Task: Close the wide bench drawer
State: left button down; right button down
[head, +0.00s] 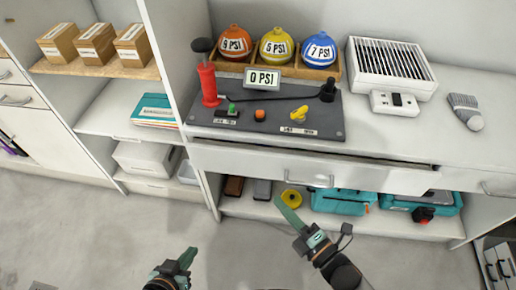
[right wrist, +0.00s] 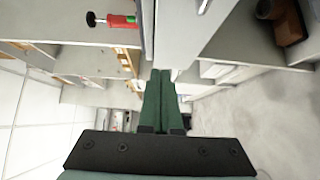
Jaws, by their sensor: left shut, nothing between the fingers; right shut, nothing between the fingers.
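The wide white bench drawer (head: 265,166) sits under the worktop in the head view. It stands partly open, with a dark gap along its top edge, wider toward the right. Its metal handle (head: 309,182) is on the front face. My right gripper (head: 281,203) is shut and empty, in front of and below the handle in the picture, with no visible contact. Its shut green fingers show in the right wrist view (right wrist: 159,75), with a white front beside them. My left gripper (head: 190,253) is shut and empty, low over the floor, away from the drawer.
On the bench stand a grey board (head: 260,134) with a red pump (head: 208,84), a crate of coloured balls (head: 290,70) and a white vented box (head: 388,65). Teal cases (head: 340,203) and a yellow item (head: 291,197) lie on the shelf below. The floor in front is clear.

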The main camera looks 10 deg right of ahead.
aim_at(264, 159)
jog(key=shift+w+d+b+x, duration=0.25)
jog(key=shift+d+x, duration=0.15)
jog(key=shift+x, duration=1.7)
jog(key=shift+w+d+b+x, duration=0.2)
jog(key=shift+d+x, duration=0.25)
jog(key=shift+x, duration=1.6)
jog(key=shift+w+d+b+x, duration=0.25)
jog(key=shift+d+x, duration=0.15)
jog(key=shift+x, duration=1.7)
jog(key=w, duration=0.1)
jog(key=w+d+b, duration=0.1)
jog(key=w, duration=0.1)
jog(key=shift+w+f, duration=0.1)
jog(key=shift+w, duration=0.45)
jog(key=shift+d+r, duration=0.2)
jog(key=shift+w, duration=0.1)
